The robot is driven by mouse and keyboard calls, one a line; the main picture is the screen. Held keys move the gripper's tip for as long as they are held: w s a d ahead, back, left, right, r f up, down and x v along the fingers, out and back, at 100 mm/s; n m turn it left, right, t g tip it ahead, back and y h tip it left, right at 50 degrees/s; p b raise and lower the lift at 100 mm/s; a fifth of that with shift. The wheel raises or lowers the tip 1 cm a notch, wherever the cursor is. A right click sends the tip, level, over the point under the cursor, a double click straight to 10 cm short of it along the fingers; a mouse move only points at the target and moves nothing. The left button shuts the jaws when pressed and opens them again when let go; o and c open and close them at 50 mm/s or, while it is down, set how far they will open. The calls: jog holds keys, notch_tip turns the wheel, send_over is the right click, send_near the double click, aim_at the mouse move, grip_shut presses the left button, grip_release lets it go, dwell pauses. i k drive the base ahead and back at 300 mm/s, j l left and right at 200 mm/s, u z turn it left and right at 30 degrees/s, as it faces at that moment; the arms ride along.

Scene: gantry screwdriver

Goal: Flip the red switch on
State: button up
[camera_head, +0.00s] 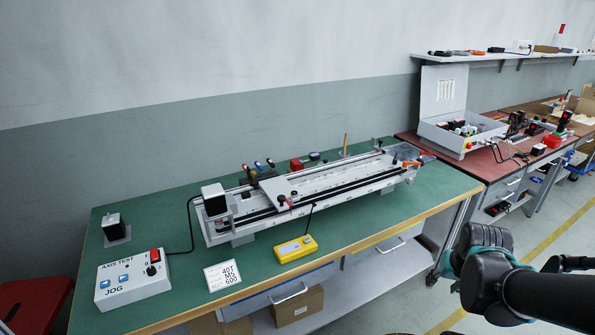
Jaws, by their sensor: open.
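The red switch (155,255) sits on the top right corner of a light grey control box (130,287) marked "AXIS TEST" and "JOG". The box stands at the left front of the green-topped bench. It also carries two blue buttons (115,279) and a black knob (151,270). The switch is too small in the picture to tell which way it is tipped. My dark arm (490,262) with teal parts shows at the lower right, far from the box and off the bench's right side. I cannot make out my gripper's fingers in this view.
A long linear gantry (300,190) fills the middle of the green bench (375,221). A yellow device (296,248), a white "40T M5 600" card (222,275) and a black motor (115,227) lie around it. A red-topped bench (480,165) stands behind at the right. Open floor shows at the right.

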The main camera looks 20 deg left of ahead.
aim_at(154, 253)
jog(key=j+u, duration=0.1)
jog(key=u, duration=0.25)
jog(key=j+u, duration=0.15)
jog(key=u, duration=0.2)
jog(key=j+u, duration=0.1)
jog(key=u, duration=1.45)
